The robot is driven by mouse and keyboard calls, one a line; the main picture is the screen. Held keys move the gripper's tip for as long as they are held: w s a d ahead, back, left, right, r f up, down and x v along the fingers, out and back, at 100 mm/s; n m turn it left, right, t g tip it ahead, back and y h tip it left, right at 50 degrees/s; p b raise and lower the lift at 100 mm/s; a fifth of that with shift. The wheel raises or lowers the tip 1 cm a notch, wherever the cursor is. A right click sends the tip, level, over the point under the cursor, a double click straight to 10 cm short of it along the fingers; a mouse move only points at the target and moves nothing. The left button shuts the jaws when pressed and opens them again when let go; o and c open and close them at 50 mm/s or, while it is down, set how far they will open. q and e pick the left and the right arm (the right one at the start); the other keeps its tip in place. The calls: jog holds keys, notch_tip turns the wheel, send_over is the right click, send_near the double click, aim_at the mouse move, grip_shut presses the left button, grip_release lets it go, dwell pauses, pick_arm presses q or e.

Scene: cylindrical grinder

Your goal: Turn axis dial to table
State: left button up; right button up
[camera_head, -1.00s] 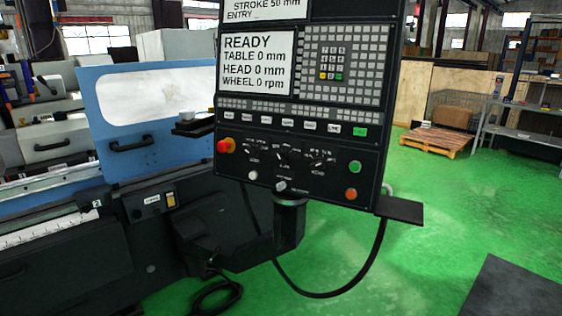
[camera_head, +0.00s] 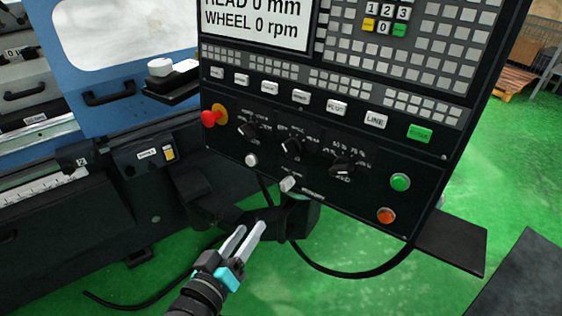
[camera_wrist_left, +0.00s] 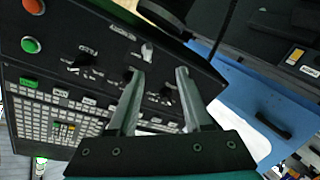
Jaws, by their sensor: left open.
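The black control panel (camera_head: 400,170) carries three black dials in a row: a left dial (camera_head: 248,128), a middle dial (camera_head: 291,146) and a right dial (camera_head: 343,163). Their small labels are too blurred to tell which is the axis dial. My left gripper (camera_head: 250,226) is open and empty, below the panel's lower edge in the head view and apart from the dials. In the left wrist view, the gripper fingers (camera_wrist_left: 158,72) point toward the panel, with the middle dial (camera_wrist_left: 128,75) and left dial (camera_wrist_left: 167,92) partly behind or beside them. My right gripper is not in view.
A red stop knob (camera_head: 213,115) sits left of the dials. A green button (camera_head: 400,182) and an orange button (camera_head: 386,215) sit at the right. A dark shelf (camera_head: 450,244) juts out at lower right. A cable hangs below.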

pick_arm(q)
notch_tip(320, 180, up, 9)
jog(key=s+d+t+h, duration=0.1)
jog(key=t, duration=0.1)
send_near(287, 152)
jog(key=x, duration=0.8)
jog(key=shift+w+d+p, duration=0.1)
jog(key=shift+w+p, duration=0.3)
jog(key=shift+c, duration=0.3)
grip_shut()
